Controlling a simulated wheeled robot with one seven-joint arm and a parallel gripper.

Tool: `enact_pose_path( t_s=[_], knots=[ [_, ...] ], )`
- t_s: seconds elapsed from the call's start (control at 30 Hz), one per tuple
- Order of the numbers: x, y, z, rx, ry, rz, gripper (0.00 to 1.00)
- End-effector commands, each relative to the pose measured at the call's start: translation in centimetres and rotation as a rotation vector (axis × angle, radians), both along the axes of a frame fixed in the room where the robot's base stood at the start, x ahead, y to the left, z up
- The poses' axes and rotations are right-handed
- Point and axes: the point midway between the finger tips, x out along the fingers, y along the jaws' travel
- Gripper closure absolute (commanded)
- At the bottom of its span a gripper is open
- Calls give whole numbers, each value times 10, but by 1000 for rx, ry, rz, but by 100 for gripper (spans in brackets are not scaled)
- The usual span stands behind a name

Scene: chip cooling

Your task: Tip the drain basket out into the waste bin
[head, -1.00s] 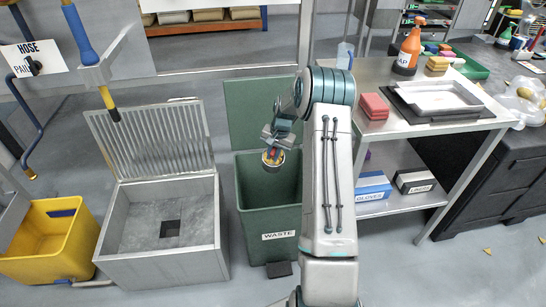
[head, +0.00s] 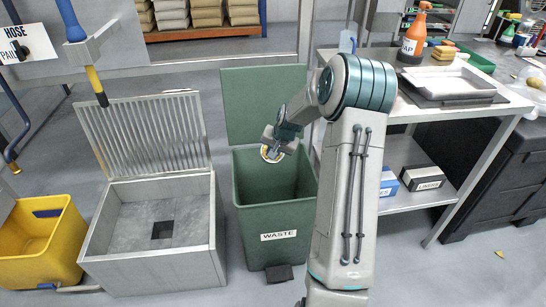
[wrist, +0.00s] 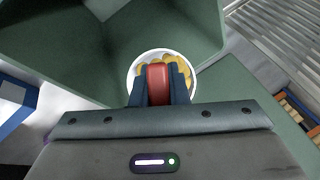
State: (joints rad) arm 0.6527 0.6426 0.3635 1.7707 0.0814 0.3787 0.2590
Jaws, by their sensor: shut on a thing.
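The green waste bin (head: 278,222) stands in the middle of the head view with its lid (head: 262,105) open at the back. My gripper (head: 272,146) is over the bin's mouth and shut on the drain basket (head: 270,155), a small round basket with a pale rim. In the wrist view, my gripper (wrist: 158,78) closes its two dark fingers on the basket's red handle (wrist: 158,84). The basket's white rim (wrist: 133,72) shows around the fingers, with yellow bits (wrist: 178,65) inside. The basket looks tilted in the head view. Its underside is hidden.
A metal floor sink (head: 150,270) with its slatted grate (head: 145,135) raised stands left of the bin, and a yellow bucket (head: 40,245) further left. A steel table (head: 395,118) with an orange spray bottle (head: 413,38) stands close on the right.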

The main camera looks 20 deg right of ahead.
Motion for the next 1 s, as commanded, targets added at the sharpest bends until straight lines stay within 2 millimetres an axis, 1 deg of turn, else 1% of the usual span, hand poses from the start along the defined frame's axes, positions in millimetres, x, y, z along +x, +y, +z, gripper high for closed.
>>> enact_pose_path(
  t_s=[0.03, 1.0],
  knots=[
    [-1, 0, -6, -5, -17, -1, 100],
    [-7, 1, -24, -99, -337, -1, 100]
  ],
)
